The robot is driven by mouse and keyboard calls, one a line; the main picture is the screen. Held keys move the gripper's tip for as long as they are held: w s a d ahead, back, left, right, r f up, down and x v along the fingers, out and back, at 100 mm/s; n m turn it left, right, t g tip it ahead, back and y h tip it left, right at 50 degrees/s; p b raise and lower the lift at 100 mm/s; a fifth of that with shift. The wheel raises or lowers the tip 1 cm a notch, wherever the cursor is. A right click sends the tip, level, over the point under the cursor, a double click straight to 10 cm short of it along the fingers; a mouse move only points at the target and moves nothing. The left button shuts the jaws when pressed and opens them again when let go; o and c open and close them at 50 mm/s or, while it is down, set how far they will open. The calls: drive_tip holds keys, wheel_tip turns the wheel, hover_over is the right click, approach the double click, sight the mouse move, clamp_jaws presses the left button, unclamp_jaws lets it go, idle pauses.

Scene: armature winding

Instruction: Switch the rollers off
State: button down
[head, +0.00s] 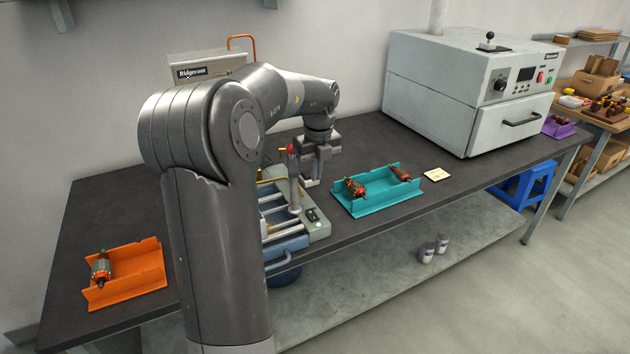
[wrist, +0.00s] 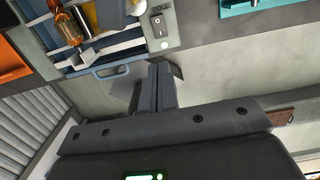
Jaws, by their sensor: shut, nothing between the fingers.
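The roller machine (head: 321,229) stands on the dark bench, partly hidden behind my arm. It has pale rollers (head: 272,211) and a grey control end with a small rocker switch (head: 313,214).
A teal tray (head: 375,207) with two armatures lies right of the machine. An orange tray (head: 137,290) with an armature lies at left. A blue handle (head: 283,262) juts from the machine's front. A large grey oven (head: 430,117) stands at the back right.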

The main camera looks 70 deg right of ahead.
sight(311, 212)
drive_tip(key=shift+d, duration=0.1)
idle(0.3)
drive_tip(key=shift+w+d+r, duration=0.1)
drive_tip(key=shift+w+d, duration=0.25)
drive_tip(key=shift+d, duration=0.2)
drive_tip(key=f, duration=0.9)
drive_tip(key=w+d+f, duration=0.1)
drive_tip(key=f, duration=0.3)
drive_tip(key=shift+w+d+f, duration=0.1)
drive_tip(key=shift+f, duration=0.3)
